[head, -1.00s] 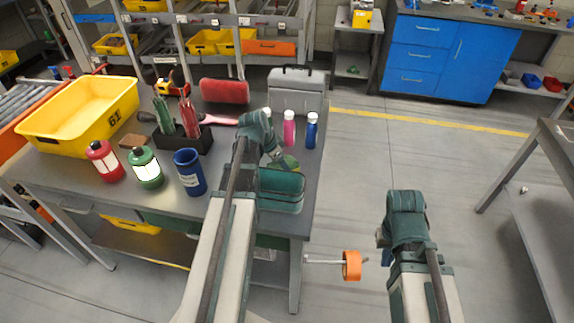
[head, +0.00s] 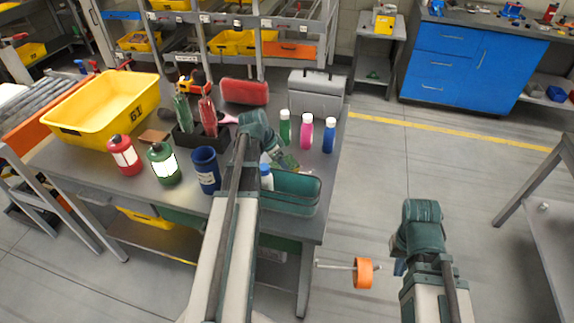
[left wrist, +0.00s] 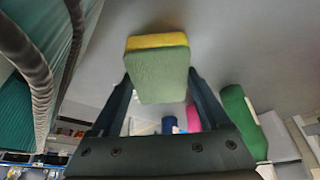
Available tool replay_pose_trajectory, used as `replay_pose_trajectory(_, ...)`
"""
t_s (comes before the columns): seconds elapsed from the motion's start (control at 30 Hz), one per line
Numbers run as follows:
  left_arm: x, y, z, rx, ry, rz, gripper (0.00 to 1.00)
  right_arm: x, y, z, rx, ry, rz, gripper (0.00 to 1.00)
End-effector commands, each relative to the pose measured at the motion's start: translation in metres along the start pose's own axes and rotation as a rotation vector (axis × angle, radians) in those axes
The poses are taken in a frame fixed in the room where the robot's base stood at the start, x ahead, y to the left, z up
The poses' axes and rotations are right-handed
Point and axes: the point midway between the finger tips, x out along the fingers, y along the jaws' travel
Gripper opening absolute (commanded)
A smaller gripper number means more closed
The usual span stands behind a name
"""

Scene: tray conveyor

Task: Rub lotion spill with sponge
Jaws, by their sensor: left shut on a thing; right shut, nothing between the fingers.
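A sponge (left wrist: 157,70), green with a yellow layer, is held between the fingers of my left gripper (left wrist: 160,82) in the left wrist view. In the head view the sponge (head: 289,163) shows as a small green piece above the grey table (head: 232,150), beyond the teal case. My left wrist hides part of it. I cannot tell whether it touches the table. I cannot make out a lotion spill; my left arm covers part of the tabletop. My right gripper (head: 399,267) is shut and empty, off the table's right side.
Green (head: 284,128), pink (head: 305,133) and blue (head: 329,137) bottles stand right of the sponge. A teal case (head: 300,195) and white-capped bottle (head: 266,178) are nearer.

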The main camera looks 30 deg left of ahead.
Motion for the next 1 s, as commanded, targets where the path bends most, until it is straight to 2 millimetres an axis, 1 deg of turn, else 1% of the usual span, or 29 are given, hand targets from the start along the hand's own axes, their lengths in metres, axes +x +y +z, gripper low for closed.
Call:
replay_pose_trajectory(0.2,0.004,0.0,0.002,0.001,0.0,0.001,0.35,0.004,0.0,0.0,0.0,0.0,0.0,0.0)
replay_pose_trajectory(0.37,0.003,0.002,0.0,0.001,0.0,0.002,0.35,0.003,0.0,0.0,0.0,0.0,0.0,0.0)
replay_pose_trajectory(0.57,0.006,0.011,-0.008,0.004,0.0,0.005,0.35,0.003,0.0,0.0,0.0,0.0,0.0,0.0)
replay_pose_trajectory(0.8,0.011,0.026,-0.022,0.004,0.001,0.007,0.35,0.002,0.0,0.0,0.0,0.0,0.0,0.0)
replay_pose_trajectory(1.0,0.012,0.029,-0.025,0.001,0.001,0.004,0.35,0.001,0.0,0.0,0.0,0.0,0.0,0.0)
